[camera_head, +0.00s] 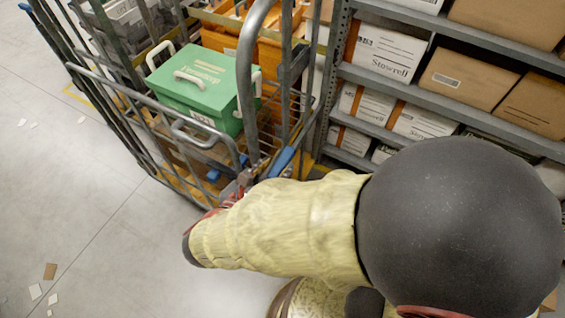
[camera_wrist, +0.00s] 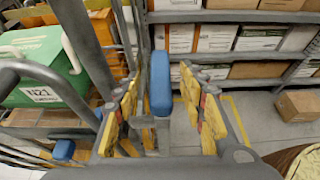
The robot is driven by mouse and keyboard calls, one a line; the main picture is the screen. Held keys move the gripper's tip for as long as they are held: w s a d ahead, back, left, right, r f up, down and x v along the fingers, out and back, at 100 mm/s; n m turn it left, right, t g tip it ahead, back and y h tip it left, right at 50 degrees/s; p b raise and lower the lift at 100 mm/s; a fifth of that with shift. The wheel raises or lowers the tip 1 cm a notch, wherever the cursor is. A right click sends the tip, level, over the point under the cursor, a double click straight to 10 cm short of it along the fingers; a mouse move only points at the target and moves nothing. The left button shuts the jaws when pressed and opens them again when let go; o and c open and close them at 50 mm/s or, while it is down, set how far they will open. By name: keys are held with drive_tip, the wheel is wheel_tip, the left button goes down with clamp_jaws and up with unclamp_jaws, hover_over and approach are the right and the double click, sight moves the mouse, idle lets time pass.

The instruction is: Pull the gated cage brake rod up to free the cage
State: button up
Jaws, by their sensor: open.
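The cage (camera_head: 195,143) is a grey tubular-metal trolley at the upper left in the head view, holding a green box (camera_head: 190,82). A blue upright grip (camera_wrist: 160,82), which looks like the brake rod's handle, stands at the cage's near side in the wrist view. A blue part also shows in the head view (camera_head: 283,161). My gripper (camera_wrist: 161,76) is open, its yellow fingers on either side of the blue grip, with visible gaps. In the head view my arm hides most of the gripper. The rod's lower end is hidden.
Shelving (camera_head: 450,103) with cardboard boxes stands behind and to the right. Another blue part (camera_wrist: 63,150) sits low on the cage. A carton (camera_wrist: 298,105) is on the floor at right in the wrist view. The floor (camera_head: 95,190) at left is mostly clear, with scattered paper scraps.

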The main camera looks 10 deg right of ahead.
sight(280, 164)
drive_tip(key=shift+b+x, duration=0.5)
drive_tip(key=shift+x, duration=1.6)
drive_tip(key=c, duration=0.3)
clamp_jaws()
